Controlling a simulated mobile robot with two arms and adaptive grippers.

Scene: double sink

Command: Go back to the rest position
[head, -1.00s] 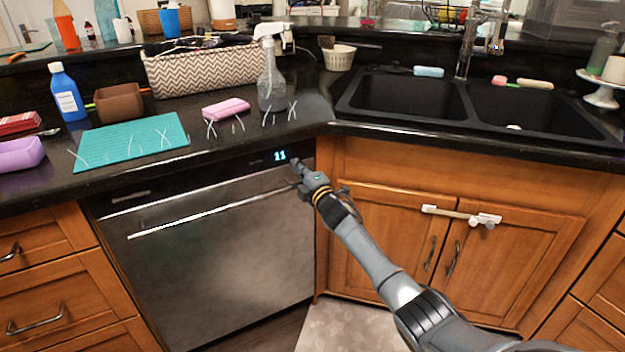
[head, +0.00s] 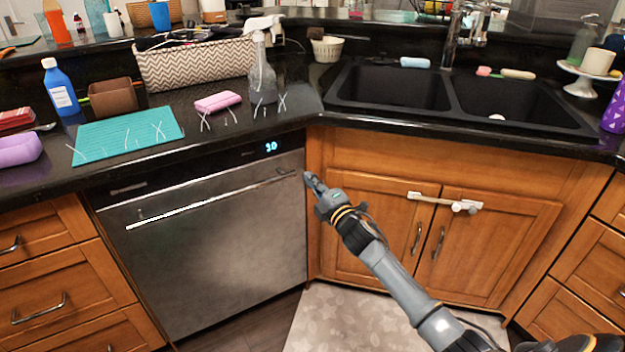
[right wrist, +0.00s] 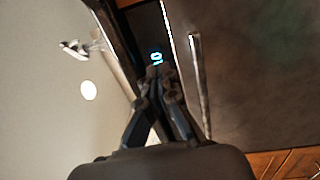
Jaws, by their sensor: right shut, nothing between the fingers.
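My right gripper (head: 310,181) is shut and empty in the head view. It hangs in front of the dishwasher's (head: 215,235) right edge, just below the counter and apart from the lit display (head: 271,147), which reads 30. In the right wrist view my gripper (right wrist: 157,72) shows with its fingers together, the display lit just beyond the tips. The dishwasher door is closed, with a long handle across its top. My left gripper does not show.
The black countertop (head: 300,112) overhangs the cabinets. A double sink (head: 395,88) lies at the right, above closed doors with a white latch (head: 445,202). A spray bottle (head: 262,75), pink sponge (head: 217,102) and teal mat (head: 128,135) stand or lie on the counter.

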